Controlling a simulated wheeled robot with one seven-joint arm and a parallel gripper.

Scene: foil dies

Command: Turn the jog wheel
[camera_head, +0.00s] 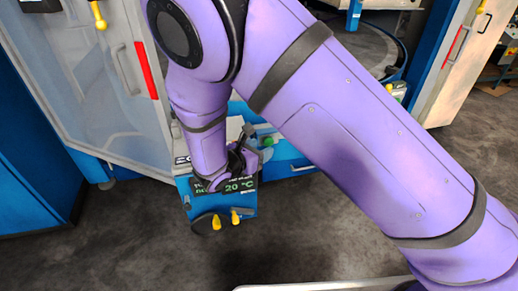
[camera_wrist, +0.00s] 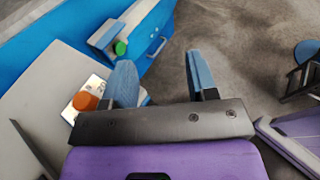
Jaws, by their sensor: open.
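The likely jog wheel is a dark round disc (camera_head: 204,225) with a yellow handle, low on the front of a blue control box (camera_head: 249,199) in the head view. A second yellow lever (camera_head: 235,217) sits to its right. My gripper (camera_head: 244,152) is above and behind the box's display, apart from the disc; my wrist covers part of the box. In the wrist view my gripper (camera_wrist: 160,78) is open, with nothing between its two blue-grey fingers. I cannot make out the disc in the wrist view.
The box's dark display (camera_head: 239,185) reads 20 °C. A green knob (camera_head: 267,141) is near my gripper and probably also shows in the wrist view (camera_wrist: 120,47). An orange knob (camera_wrist: 85,101) lies beside the left finger. Grey floor (camera_head: 130,245) in front is clear.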

